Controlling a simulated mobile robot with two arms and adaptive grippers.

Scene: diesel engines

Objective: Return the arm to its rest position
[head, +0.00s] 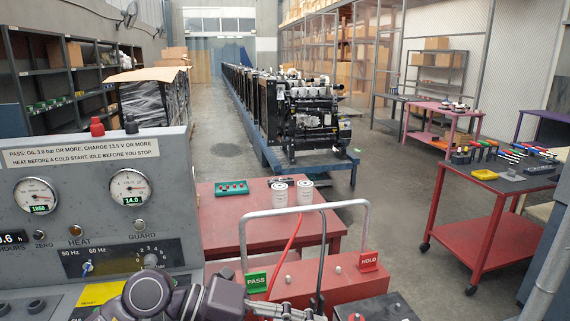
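My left arm shows at the bottom edge, in front of the grey control panel (95,215). Its dark round joints lead right to my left gripper (292,312), which is low in the picture beside the red bench box with the green PASS tag (256,282) and red HOLD tag (368,261). The gripper is partly cut off by the bottom edge, and its fingertips do not show clearly. I cannot tell whether it is open or shut, and I see nothing held in it. My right gripper is not in view.
A metal hoop handle (365,222) rises over the red box, with red and black cables nearby. Two white canisters (305,191) stand on a red table (232,229) behind. A diesel engine (312,117), a red tool cart (478,222) and open floor (395,210) lie beyond.

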